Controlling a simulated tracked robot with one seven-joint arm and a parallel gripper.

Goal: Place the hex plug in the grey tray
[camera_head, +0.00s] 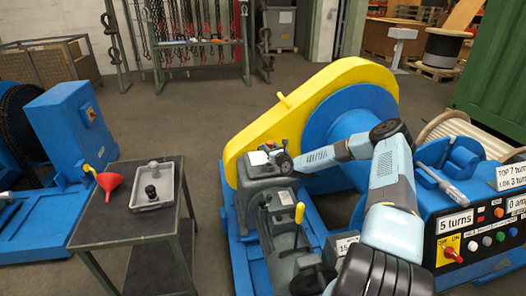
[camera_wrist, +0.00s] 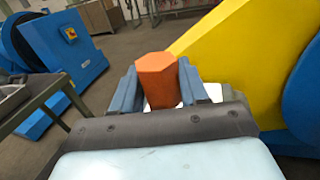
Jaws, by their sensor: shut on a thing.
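The hex plug (camera_wrist: 157,80) is an orange-brown six-sided block. In the wrist view it stands between the two blue fingers of my gripper (camera_wrist: 158,72), which is shut on it. Its lower part is hidden by the dark hand plate. The grey tray (camera_head: 136,203) lies on the dark side table in the head view, left of my arm. In it are a grey knobbed piece (camera_head: 153,166) and a black knobbed piece (camera_head: 151,193). My gripper is to the right of the tray, apart from it, near the yellow guard; it is small and unclear in the head view.
The yellow guard (camera_head: 262,120) and blue drum stand beside my arm. A yellow-handled lever (camera_head: 299,212) rises from the grey machinery. Open floor lies behind the table.

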